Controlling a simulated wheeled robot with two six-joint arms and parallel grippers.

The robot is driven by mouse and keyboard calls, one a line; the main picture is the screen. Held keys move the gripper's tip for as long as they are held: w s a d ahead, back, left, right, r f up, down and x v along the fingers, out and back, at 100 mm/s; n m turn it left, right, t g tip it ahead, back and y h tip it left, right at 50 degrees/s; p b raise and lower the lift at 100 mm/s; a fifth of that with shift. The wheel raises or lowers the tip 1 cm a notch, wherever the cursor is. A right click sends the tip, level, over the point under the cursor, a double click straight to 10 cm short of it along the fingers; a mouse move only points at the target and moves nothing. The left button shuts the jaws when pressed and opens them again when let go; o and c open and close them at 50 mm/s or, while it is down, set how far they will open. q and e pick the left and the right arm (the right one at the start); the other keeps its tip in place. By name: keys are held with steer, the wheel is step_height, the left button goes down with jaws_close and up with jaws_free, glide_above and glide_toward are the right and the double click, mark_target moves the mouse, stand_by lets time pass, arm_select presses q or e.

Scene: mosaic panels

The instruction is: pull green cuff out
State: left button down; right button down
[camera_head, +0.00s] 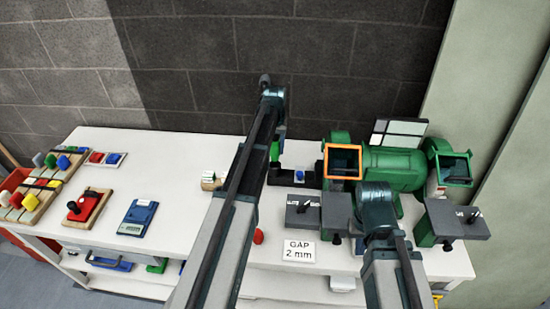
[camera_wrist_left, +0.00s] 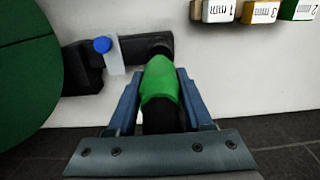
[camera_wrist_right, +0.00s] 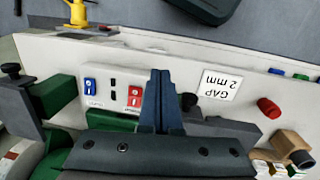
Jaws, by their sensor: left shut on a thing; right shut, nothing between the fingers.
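The green cuff (camera_wrist_left: 160,85) is between the two fingers of my left gripper (camera_wrist_left: 158,92), which is shut on it. A dark cylindrical part shows at the cuff's near end, and a black bracket (camera_wrist_left: 146,46) is at its far end. I cannot tell whether the cuff still touches the bracket. In the head view a bit of the cuff (camera_head: 275,151) shows beside my left arm. My right gripper (camera_wrist_right: 162,88) is shut and empty, over the front side of the bench. In the head view its fingers are hidden behind its wrist.
A green bench grinder (camera_head: 392,168) with an orange-framed guard (camera_head: 343,162) stands right of the cuff. A "GAP 2 mm" card (camera_head: 299,251) lies at the front. Wooden boards and a blue scale (camera_head: 138,217) are on the left.

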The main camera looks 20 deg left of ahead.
mark_target(275, 139)
arm_select(q)
steer(key=shift+r, duration=0.1)
stand_by(0.3)
steer(key=shift+r+p, duration=3)
